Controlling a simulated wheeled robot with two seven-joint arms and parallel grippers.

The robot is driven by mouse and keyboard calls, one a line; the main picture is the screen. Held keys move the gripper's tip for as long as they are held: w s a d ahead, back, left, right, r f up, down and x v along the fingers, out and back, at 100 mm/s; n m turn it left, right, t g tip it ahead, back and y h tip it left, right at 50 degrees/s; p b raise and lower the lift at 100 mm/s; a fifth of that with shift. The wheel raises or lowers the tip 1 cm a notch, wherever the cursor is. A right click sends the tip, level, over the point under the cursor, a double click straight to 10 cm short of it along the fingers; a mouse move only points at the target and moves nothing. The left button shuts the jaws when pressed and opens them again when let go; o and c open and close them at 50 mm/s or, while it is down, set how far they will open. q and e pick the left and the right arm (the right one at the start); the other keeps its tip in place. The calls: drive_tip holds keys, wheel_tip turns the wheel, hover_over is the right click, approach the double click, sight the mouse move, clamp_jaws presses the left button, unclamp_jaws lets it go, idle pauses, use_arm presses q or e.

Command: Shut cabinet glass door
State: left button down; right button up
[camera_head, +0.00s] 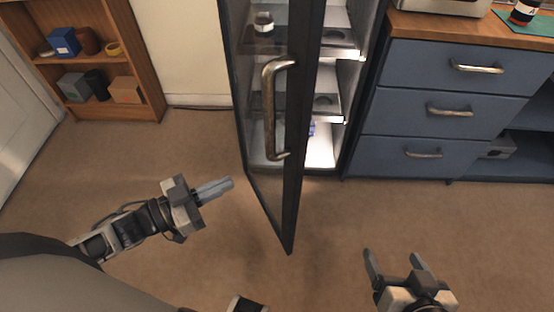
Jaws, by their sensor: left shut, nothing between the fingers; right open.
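The cabinet's glass door (298,145) stands open and swung out toward me, with a dark frame and a long curved metal handle (268,110). The lit cabinet (352,110) behind it shows pale shelves through the gap on the right. My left gripper (230,183) is shut and empty, to the left of the door's lower part and below the handle, apart from the door in the picture. My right gripper (394,256) is open and empty, low in the view, to the right of the door's bottom corner.
A blue drawer unit (440,112) with a wooden top stands right of the cabinet. A wooden bookshelf (148,75) with small boxes and pots is at the upper left. The brown floor (210,140) around the door is clear. A jar (264,24) shows behind the glass.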

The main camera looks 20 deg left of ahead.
use_arm(q)
drive_tip(key=h, duration=0.1)
approach(290, 157)
drive_tip(key=shift+m+g, duration=0.4)
drive_tip(key=x, duration=0.6)
drive_tip(key=shift+w+d+r, duration=0.15)
drive_tip(key=shift+w, duration=0.3)
